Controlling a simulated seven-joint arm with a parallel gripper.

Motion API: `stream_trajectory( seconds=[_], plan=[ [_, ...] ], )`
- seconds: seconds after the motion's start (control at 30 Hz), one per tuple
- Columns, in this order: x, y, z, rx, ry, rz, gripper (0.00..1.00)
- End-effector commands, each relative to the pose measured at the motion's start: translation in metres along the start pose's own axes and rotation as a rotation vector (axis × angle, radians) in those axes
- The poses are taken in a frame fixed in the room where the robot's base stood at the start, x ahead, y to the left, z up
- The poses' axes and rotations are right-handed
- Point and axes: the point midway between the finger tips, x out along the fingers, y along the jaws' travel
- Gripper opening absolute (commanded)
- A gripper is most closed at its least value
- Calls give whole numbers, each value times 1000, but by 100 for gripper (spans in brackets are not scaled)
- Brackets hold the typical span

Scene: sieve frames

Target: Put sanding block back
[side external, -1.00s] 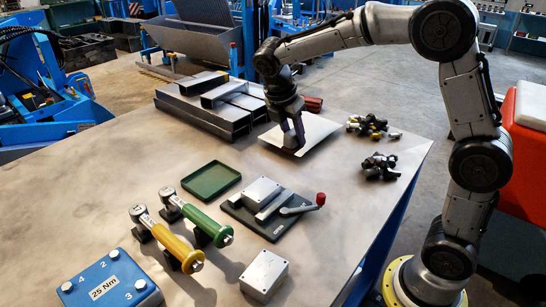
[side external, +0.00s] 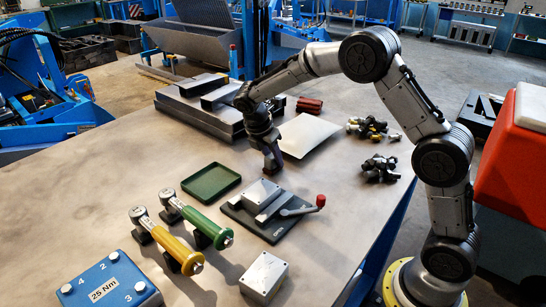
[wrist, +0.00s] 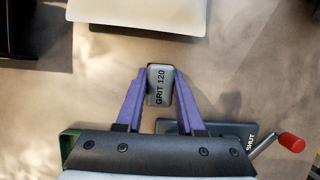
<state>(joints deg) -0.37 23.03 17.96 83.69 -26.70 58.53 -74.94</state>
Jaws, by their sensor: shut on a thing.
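The sanding block (wrist: 159,85) is a small grey block marked "GRIT 120". In the wrist view it sits between the tips of the purple fingers of my gripper (wrist: 159,92), which is shut on it. In the side view my gripper (side external: 272,168) points down just behind the clamp fixture, right of the green tray (side external: 211,180). The block is hard to make out there, and I cannot tell its height above the table. The green tray is empty; its edge also shows at the lower left of the wrist view (wrist: 68,145).
The clamp fixture (side external: 238,210) has a red-knobbed lever (side external: 320,200) and carries a metal block (side external: 262,192). Yellow (side external: 172,247) and green (side external: 205,222) tools, a blue 25 Nm box (side external: 108,285) and another metal block (side external: 264,273) stand in front. A pale sheet (side external: 312,135) lies behind.

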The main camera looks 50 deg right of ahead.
Motion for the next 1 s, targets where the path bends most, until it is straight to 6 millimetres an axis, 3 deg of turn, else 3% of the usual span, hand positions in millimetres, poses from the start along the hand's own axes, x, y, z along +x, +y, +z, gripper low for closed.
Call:
stream_trajectory(
  seconds=[0.3, 0.33, 0.47, 0.8, 1.0],
  plan=[
    [2, 0, -1, 0, 0, 1, 0],
    [2, 0, -1, 0, 0, 1, 42],
    [2, 0, -1, 0, 0, 1, 66],
    [0, 0, 0, 1, 0, 2, 67],
    [-24, 1, 0, 2, 1, 7, 67]
  ],
)
